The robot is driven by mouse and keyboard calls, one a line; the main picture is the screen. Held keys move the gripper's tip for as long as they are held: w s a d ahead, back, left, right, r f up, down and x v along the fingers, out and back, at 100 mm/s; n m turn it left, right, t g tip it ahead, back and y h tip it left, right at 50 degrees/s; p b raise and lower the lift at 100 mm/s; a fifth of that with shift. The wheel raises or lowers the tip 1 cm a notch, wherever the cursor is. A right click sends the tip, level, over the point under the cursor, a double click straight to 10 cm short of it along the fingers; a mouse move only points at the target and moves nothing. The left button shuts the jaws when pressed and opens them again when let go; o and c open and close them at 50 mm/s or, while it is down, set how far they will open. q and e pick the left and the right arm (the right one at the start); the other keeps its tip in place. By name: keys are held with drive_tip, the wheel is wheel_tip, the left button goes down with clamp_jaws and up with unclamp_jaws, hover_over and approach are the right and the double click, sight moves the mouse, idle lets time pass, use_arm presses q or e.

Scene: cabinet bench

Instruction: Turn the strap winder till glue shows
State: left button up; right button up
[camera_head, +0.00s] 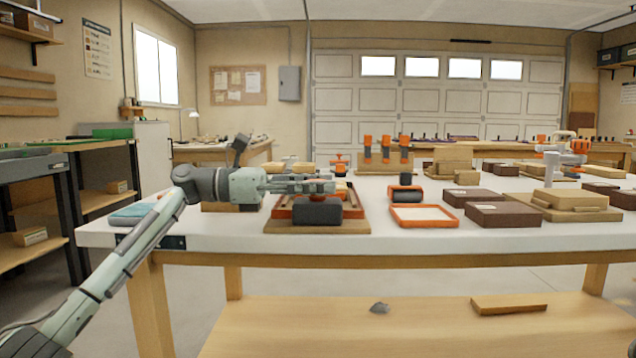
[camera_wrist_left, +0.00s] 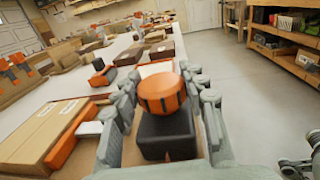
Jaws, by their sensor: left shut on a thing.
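The strap winder has a dark block body (camera_head: 317,211) at the front of an orange-edged frame on a wooden board (camera_head: 290,227), near the table's front edge. In the left wrist view its ribbed orange knob (camera_wrist_left: 162,94) stands above the dark body (camera_wrist_left: 166,135). My left gripper (camera_head: 328,187) reaches in from the left just above the dark body. In the wrist view its fingers (camera_wrist_left: 164,84) lie on both sides of the knob, shut on it. I cannot make out any glue.
An orange-rimmed tray (camera_head: 424,224) and a dark roller (camera_head: 404,193) stand to the right. Brown boxes (camera_head: 503,216) and a wooden panel stack (camera_head: 568,200) are farther right. Several orange-topped clamps (camera_head: 386,150) stand behind. The white tabletop (camera_head: 420,241) is clear along its front edge.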

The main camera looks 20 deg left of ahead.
use_arm(q)
drive_tip(key=shift+m+g, duration=0.3)
drive_tip(key=shift+g, duration=0.1)
drive_tip(key=o, duration=1.2)
drive_tip(key=v, duration=1.2)
drive_tip(key=shift+f, duration=0.15)
